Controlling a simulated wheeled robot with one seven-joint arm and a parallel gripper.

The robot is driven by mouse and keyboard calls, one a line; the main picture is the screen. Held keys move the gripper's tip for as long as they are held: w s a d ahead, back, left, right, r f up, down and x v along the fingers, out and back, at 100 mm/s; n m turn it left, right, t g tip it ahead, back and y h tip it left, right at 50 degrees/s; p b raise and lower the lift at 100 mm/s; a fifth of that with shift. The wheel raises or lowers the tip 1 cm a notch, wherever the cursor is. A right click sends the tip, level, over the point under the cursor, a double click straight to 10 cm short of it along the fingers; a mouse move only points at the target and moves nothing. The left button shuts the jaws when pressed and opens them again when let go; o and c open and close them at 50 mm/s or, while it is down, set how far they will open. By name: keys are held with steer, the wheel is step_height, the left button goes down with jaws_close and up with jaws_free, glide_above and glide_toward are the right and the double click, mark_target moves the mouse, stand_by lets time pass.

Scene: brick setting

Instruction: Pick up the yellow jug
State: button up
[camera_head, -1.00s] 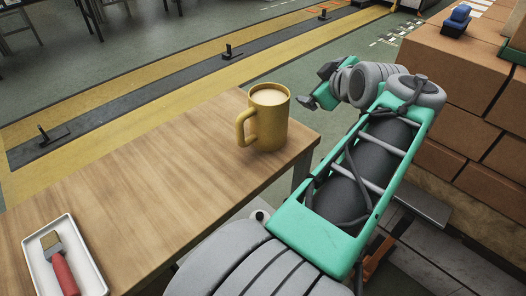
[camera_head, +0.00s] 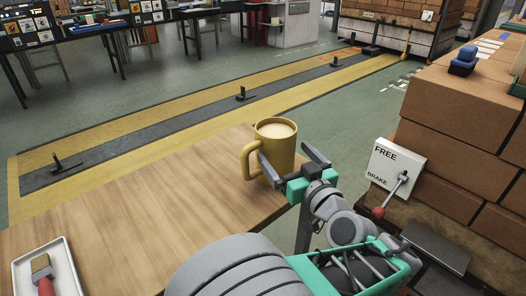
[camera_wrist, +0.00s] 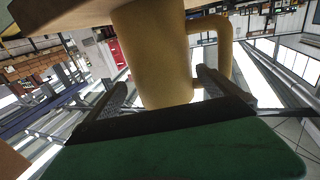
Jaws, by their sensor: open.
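The yellow jug (camera_head: 277,146) stands upright near the right corner of the wooden table (camera_head: 150,195), with a pale, cream-coloured filling and its handle to the left. My gripper (camera_head: 290,166) is open in front of the jug. In the head view, one finger crosses the jug's front and the other lies to its right. In the wrist view, the picture is upside down; the jug body (camera_wrist: 152,55) shows between the fingers (camera_wrist: 160,90), and the handle is at the right, near one finger. Whether either finger touches the jug cannot be told.
A white tray (camera_head: 66,262) with a red-handled brush (camera_head: 44,277) lies at the table's front left. Stacked bricks (camera_head: 465,105) and a white FREE/BRAKE lever panel (camera_head: 395,165) stand at the right. The table's middle is clear.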

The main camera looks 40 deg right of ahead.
mark_target(267, 134)
steer(key=shift+w+d+r+p, duration=0.2)
steer(key=shift+w+r+p, duration=0.35)
steer(key=shift+p, duration=0.7)
steer(key=shift+w+d+f+p, duration=0.1)
steer(key=shift+w+f+p, duration=0.35)
steer(key=shift+w+p, duration=0.15)
steer(key=shift+w+f, duration=0.1)
steer(key=shift+w, duration=0.15)
steer(key=x, duration=0.4)
steer(key=shift+w, duration=0.45)
steer(key=shift+c, duration=0.2)
steer(key=c, duration=1.2)
